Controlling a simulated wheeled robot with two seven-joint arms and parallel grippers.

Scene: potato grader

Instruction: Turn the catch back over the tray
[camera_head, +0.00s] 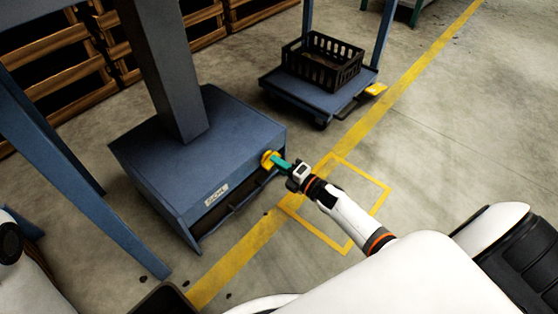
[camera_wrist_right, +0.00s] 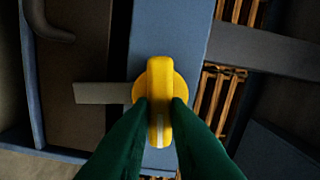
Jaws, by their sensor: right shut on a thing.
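The catch (camera_head: 267,157) is a yellow turn knob on the right end of the blue machine base's front. In the right wrist view the catch (camera_wrist_right: 159,75) has its yellow grip upright, and a flat grey tongue (camera_wrist_right: 100,93) points left across the edge of the dark tray front (camera_wrist_right: 78,60). The tray (camera_head: 232,203) sits low in the base, with a bar handle along it. My right gripper (camera_head: 279,163), with green fingers, is shut on the yellow grip, one finger on each side. My left gripper is not in view.
The blue base (camera_head: 190,150) carries a thick column. A low blue cart (camera_head: 300,92) with a black crate (camera_head: 322,58) stands behind. Wooden pallet crates (camera_head: 60,75) line the back left. A yellow-outlined floor square (camera_head: 372,222) lies under my right arm. Floor to the right is clear.

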